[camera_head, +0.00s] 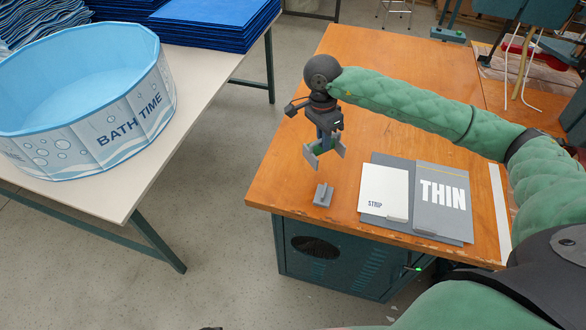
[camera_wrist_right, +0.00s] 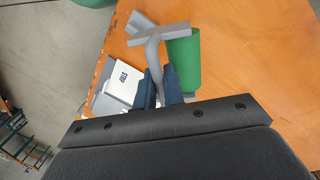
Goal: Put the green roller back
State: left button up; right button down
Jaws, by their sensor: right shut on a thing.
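My right gripper (camera_head: 328,132) hangs above the front-left part of the orange table. It is shut on the green roller (camera_head: 321,146), which has grey end parts and is held above the table. In the right wrist view, the roller's green cylinder (camera_wrist_right: 183,62) lies beyond the dark blue fingers (camera_wrist_right: 158,88), and its bent grey handle runs between them. A small grey holder (camera_head: 323,195) stands on the table just below the roller, apart from it. My left gripper is not in view.
A grey board marked THIN (camera_head: 442,202) and a white STRIP card (camera_head: 383,190) lie right of the holder. The orange table (camera_head: 400,70) is clear behind them. A blue BATH TIME pool (camera_head: 95,110) sits on a separate table at left.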

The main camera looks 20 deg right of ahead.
jog(key=w+a+f+m+p, duration=0.1)
jog(key=w+a+f+p, duration=0.1)
jog(key=f, duration=0.1)
jog(key=w+a+f+m+p, duration=0.2)
jog(key=w+f+p, duration=0.1)
jog(key=w+a+f+m+p, duration=0.2)
jog(key=f, duration=0.1)
jog(key=shift+w+a+f+y, duration=0.25)
jog(key=shift+a+f+y, duration=0.15)
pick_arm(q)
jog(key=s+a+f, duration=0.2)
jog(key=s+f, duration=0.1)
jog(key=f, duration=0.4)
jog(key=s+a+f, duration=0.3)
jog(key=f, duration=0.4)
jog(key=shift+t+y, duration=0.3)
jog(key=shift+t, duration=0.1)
pick_arm(e)
jog(key=shift+f, duration=0.25)
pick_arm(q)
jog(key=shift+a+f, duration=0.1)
pick_arm(e)
jog(key=shift+f, duration=0.1)
